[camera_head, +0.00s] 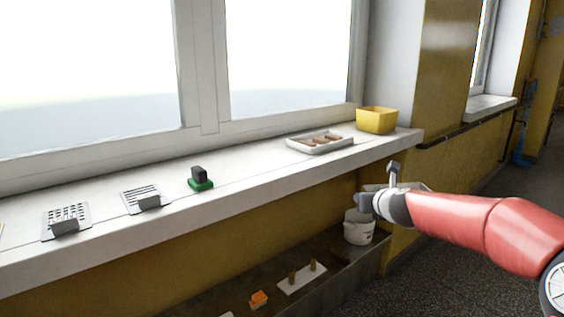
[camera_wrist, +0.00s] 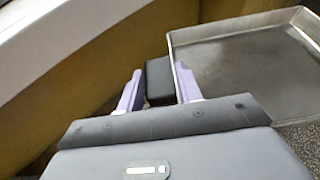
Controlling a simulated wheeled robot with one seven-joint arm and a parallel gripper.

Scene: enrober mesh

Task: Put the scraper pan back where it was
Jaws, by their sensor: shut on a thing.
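My gripper (camera_head: 370,203) is at the right, above the white bucket (camera_head: 358,233) and below the sill's height. In the wrist view its purple fingers (camera_wrist: 158,88) are shut on a black block (camera_wrist: 159,78), which looks like the grip of the scraper pan. A shallow grey metal surface with a raised rim (camera_wrist: 235,25) lies just right of the block; I cannot tell for sure whether they are joined. My gripper hides part of the held thing, and its outline is unclear in the head view.
The white window sill (camera_head: 255,168) carries two slotted plates, a black block on a green base (camera_head: 201,179), a tray with brown pieces (camera_head: 320,143) and a yellow bin (camera_head: 376,120). The lower ledge holds an orange item (camera_head: 258,299) and a white board (camera_head: 302,278).

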